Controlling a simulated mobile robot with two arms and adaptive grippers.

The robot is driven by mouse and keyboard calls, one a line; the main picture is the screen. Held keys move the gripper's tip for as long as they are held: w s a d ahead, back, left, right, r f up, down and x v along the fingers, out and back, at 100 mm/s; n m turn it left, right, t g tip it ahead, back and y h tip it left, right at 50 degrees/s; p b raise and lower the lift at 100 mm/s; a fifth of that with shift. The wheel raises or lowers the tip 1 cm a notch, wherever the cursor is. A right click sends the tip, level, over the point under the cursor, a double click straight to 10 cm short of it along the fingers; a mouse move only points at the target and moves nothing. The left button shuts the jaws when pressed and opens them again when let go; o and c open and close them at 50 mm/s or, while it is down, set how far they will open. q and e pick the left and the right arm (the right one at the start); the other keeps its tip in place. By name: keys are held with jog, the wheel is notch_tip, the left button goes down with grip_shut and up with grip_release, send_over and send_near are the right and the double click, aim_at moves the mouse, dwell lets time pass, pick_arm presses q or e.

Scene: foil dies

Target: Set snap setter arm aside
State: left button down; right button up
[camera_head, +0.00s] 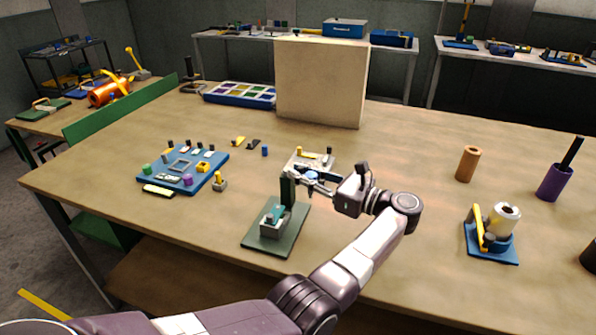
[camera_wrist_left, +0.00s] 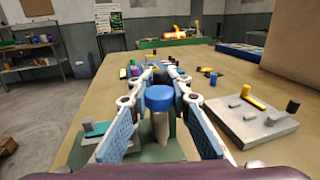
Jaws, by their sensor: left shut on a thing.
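My left gripper (camera_head: 308,178) is at the top of the post, shut on the snap setter arm. In the left wrist view, the arm shows as a round blue knob (camera_wrist_left: 159,97) on a pale shaft between the fingers (camera_wrist_left: 160,88). The fingers hide part of the arm, so I cannot tell whether it touches the post. My right gripper is in neither view.
A pale plate (camera_head: 325,166) with a yellow lever lies just behind the gripper. A blue die board (camera_head: 210,183) is to the left. A blue-based press (camera_head: 490,252) and a brown cylinder (camera_head: 467,163) are to the right. Bare table (camera_head: 410,150) lies between.

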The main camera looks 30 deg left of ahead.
aim_at(301, 167)
pick_arm(q)
jog(key=c, duration=2)
grip_release()
jog(key=shift+w, duration=0.1)
notch_tip(301, 167, up, 10)
